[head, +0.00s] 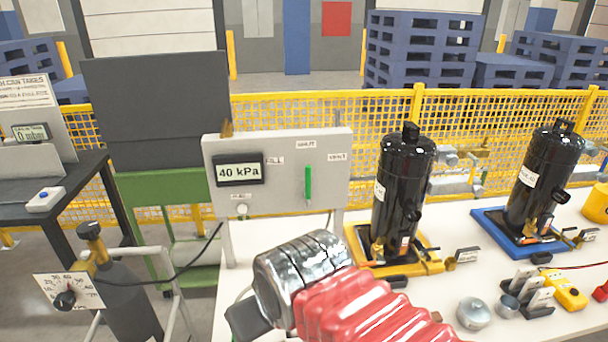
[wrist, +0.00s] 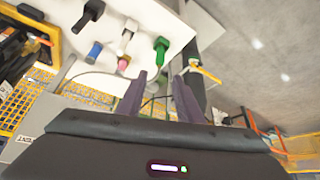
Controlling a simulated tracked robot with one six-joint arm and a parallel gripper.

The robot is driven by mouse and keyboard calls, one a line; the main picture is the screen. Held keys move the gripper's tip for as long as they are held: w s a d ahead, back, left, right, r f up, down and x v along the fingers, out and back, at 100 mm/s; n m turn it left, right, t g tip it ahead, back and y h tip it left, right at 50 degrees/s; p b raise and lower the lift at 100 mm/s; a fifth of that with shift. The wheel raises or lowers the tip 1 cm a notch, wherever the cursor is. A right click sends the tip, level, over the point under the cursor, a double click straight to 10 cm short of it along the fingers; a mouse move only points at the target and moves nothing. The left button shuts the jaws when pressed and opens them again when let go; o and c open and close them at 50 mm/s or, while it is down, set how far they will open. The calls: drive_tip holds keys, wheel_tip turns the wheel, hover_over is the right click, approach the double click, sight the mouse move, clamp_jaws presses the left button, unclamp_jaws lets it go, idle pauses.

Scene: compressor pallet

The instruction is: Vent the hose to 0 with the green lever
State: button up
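The green lever (head: 308,182) stands vertical on the grey panel (head: 275,202) in the head view, below the top label and between the labels at left and right. The panel's display (head: 239,171) reads 40 kPa. In the wrist view my gripper (wrist: 160,82) is open, its two dark fingers apart with nothing held between them. In the head view only a dark part of its end shows at the lower middle, below the panel and apart from the lever. A thin dark hose (head: 185,267) runs from the panel's side towards the cylinder at left.
Black vessels on a yellow tray (head: 430,267) and a blue tray (head: 490,222) stand right of the panel. Green (wrist: 161,48), pink and blue pieces show in the wrist view.

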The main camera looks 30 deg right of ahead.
drive_tip(key=shift+w+d, duration=0.1)
drive_tip(key=shift+w, duration=0.05)
drive_tip(key=m+t+h, duration=0.3)
drive_tip(key=t+h, duration=0.2)
drive_tip(key=t, duration=0.6)
approach(309, 177)
drive_tip(key=s, duration=0.2)
drive_tip(key=shift+s+f+t, duration=0.3)
drive_tip(key=shift+s+t, duration=0.05)
drive_tip(key=shift+t, duration=0.05)
drive_tip(key=shift+w+y, duration=0.1)
drive_tip(key=shift+y, duration=0.2)
drive_tip(key=x, duration=1.3)
drive_tip(key=shift+w, duration=0.3)
drive_tip(key=shift+c, duration=0.3)
